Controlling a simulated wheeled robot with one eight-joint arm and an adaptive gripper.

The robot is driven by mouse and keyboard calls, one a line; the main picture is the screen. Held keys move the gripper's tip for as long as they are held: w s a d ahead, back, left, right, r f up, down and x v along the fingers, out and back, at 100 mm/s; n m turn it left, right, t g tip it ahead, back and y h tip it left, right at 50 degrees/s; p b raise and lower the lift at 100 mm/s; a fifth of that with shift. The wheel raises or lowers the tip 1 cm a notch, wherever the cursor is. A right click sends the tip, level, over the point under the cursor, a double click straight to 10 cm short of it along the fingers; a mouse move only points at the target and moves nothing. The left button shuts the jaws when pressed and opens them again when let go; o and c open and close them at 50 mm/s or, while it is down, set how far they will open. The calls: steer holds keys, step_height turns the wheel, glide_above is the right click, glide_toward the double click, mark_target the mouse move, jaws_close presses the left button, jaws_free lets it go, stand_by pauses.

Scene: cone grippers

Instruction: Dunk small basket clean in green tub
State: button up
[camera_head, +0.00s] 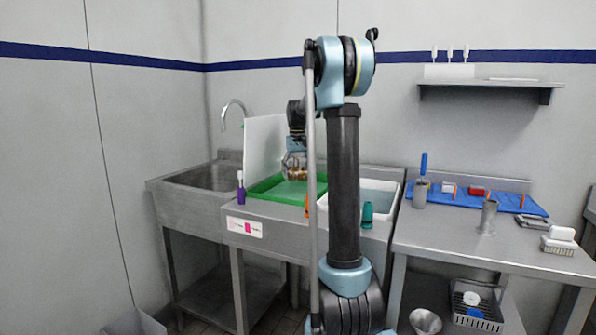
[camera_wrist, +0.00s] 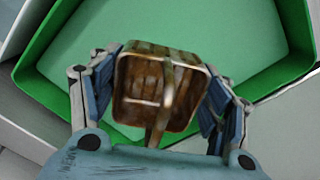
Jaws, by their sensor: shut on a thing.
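The small basket (camera_wrist: 153,90) is a squarish brown, dirty-looking container with a bar or handle across it. My gripper (camera_wrist: 160,92) has one finger on each side of it and is shut on it. In the wrist view the basket appears over the green tub (camera_wrist: 40,80), which has pale green inside. In the head view the basket (camera_head: 297,174) hangs from my gripper (camera_head: 294,160) over the green tub (camera_head: 266,184) on the sink counter. My arm hides the tub's right part. I cannot tell whether the basket touches the tub's contents.
A white tub (camera_head: 379,195) stands right of the green tub. A purple bottle (camera_head: 240,188) and a teal bottle (camera_head: 367,214) stand at the counter's front. A white board (camera_head: 262,145) leans behind the green tub. The sink basin (camera_head: 208,177) is at left. A blue tray (camera_head: 515,203) lies on the right table.

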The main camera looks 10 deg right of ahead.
steer(key=shift+f, duration=6.05)
steer(key=shift+r, duration=0.1)
steer(key=shift+r, duration=7.25)
steer(key=shift+r, duration=0.1)
